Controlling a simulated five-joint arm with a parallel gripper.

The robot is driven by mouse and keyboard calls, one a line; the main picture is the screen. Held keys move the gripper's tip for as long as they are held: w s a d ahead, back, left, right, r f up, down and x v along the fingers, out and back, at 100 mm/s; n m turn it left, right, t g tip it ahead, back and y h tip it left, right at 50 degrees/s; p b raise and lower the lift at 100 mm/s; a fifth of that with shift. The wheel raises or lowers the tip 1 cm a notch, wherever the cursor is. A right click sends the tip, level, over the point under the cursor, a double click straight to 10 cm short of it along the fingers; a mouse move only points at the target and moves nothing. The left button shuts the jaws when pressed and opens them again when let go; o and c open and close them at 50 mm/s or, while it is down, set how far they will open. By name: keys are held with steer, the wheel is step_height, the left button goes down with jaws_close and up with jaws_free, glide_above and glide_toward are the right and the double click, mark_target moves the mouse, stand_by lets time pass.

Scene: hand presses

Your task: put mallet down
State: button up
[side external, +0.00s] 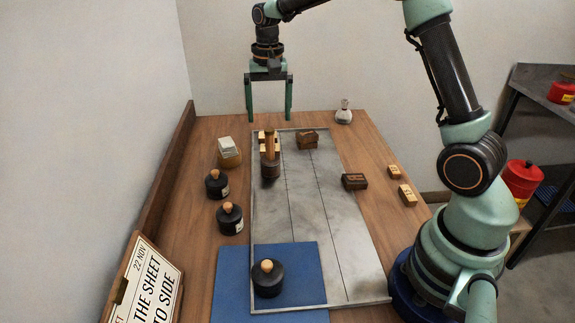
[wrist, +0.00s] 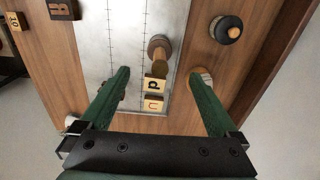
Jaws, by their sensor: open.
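The mallet (side external: 270,168) stands upright, its dark brown head down on the grey metal plate (side external: 325,240) and its lighter wooden handle pointing up. In the wrist view the mallet (wrist: 158,43) is seen from above, beyond the fingertips. My gripper (side external: 268,118) is open and empty, and its fingertips hang above the mallet. In the wrist view my gripper (wrist: 160,73) has its fingers wide apart, touching nothing that I can see. Pale letter blocks (wrist: 155,84) stand close to the mallet; in the side view the mallet partly hides them.
Dark lidded pots (side external: 217,185) stand left of the plate, near a round wooden holder (side external: 229,160). Dark carved blocks (side external: 355,181) lie on the plate, whose middle is clear. A small flask (side external: 344,113) stands at the back.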

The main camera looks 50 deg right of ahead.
steer(key=s+a+r+n+t, duration=0.2)
steer(key=s+a+r+n, duration=0.2)
steer(key=s+r, duration=0.4)
steer(key=s+a+n+t, duration=0.2)
steer(key=s+n+t, duration=0.1)
steer(key=s, duration=0.8)
steer(key=shift+a+f+n, duration=0.3)
steer(key=shift+f+n, duration=0.05)
steer(key=shift+n, duration=0.45)
